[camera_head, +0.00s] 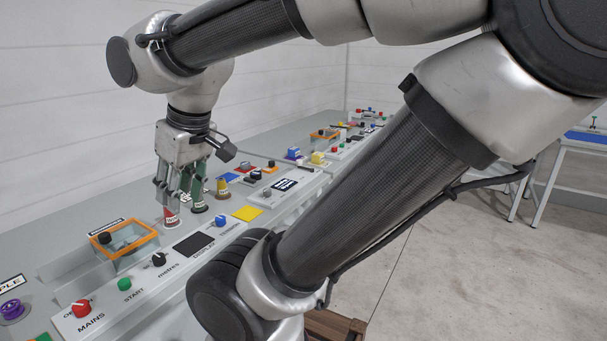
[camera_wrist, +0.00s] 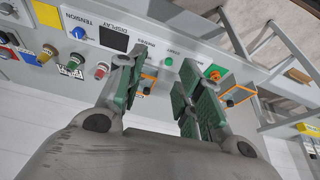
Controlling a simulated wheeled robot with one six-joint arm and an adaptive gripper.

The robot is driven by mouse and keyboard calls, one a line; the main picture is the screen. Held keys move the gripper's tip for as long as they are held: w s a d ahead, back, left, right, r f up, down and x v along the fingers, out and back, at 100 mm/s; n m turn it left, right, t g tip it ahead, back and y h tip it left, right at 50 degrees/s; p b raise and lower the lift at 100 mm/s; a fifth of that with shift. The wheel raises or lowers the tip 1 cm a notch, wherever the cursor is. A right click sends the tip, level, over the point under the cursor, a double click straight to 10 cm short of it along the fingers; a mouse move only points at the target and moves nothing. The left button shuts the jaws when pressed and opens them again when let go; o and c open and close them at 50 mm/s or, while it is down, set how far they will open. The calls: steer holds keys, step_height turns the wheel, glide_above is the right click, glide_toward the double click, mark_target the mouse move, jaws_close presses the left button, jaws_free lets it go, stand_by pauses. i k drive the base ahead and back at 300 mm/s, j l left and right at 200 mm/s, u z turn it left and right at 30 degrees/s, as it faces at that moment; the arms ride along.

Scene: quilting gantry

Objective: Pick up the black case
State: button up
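I cannot single out a black case for certain in either view. A small dark item, partly hidden, shows inside the orange-rimmed clear box (camera_head: 151,236) at the left of the bench; I cannot tell what it is. That box also shows in the wrist view (camera_wrist: 240,94), partly behind a finger. My gripper (camera_head: 168,192) is above the bench, beside the thread cones and to the upper right of the box. In the wrist view my gripper (camera_wrist: 160,68) has its green-padded fingers wide apart, with nothing held between them.
A red cone (camera_head: 170,217), a green cone (camera_head: 198,200) and a brown cone (camera_head: 222,189) stand close to my gripper. The sloping panel carries a red MAINS knob (camera_head: 81,308), a green START button (camera_head: 124,284) and a dark display (camera_head: 194,243). Open floor (camera_head: 440,270) lies right.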

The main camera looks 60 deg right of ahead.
mark_target(257, 176)
steer(key=z, duration=1.5)
steer(key=i+l+u, duration=0.15)
steer(key=u, duration=0.55)
steer(key=i+l+u, duration=0.2)
steer(key=l, duration=0.3)
steer(key=i+l+u, duration=0.1)
steer(key=l+u, duration=0.15)
steer(key=l, duration=0.25)
steer(key=l+u, duration=0.2)
steer(key=l, duration=0.35)
steer(key=i+l, duration=0.1)
steer(key=l, duration=0.4)
steer(key=i+l, duration=0.1)
steer(key=l, duration=0.4)
